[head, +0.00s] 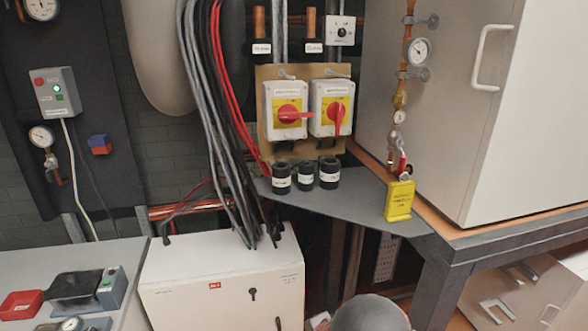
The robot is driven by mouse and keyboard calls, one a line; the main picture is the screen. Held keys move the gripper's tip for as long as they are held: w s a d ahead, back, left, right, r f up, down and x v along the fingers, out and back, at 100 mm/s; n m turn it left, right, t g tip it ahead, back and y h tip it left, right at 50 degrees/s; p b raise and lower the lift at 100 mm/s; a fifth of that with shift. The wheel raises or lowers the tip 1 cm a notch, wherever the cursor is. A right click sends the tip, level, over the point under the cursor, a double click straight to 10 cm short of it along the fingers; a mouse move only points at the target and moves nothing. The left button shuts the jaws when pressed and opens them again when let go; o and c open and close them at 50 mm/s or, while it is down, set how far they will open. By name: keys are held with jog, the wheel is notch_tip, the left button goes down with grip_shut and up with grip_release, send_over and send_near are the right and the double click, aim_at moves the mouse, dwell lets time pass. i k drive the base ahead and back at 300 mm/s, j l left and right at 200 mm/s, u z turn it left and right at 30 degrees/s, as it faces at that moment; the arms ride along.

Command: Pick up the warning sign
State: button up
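The warning sign (399,201) is a small yellow block-like plate with dark lettering too small to read. It is in the head view, right of centre, upright and slightly tilted, at the front edge of the grey shelf (345,202). It is just below a red-handled valve (403,165); I cannot tell whether it hangs from the valve or stands on the shelf. Nothing covers its front. My gripper is not in view. A grey rounded part at the bottom edge seems to be mine.
Three black cylinders (305,174) stand on the shelf left of the sign. Two red-yellow switches (287,113) are behind them. A large white cabinet (470,110) and copper pipe with gauge (418,52) flank the sign. A white electrical box (220,275) and cables are left.

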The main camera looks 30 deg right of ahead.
aim_at(401, 194)
jog(key=z, duration=1.3)
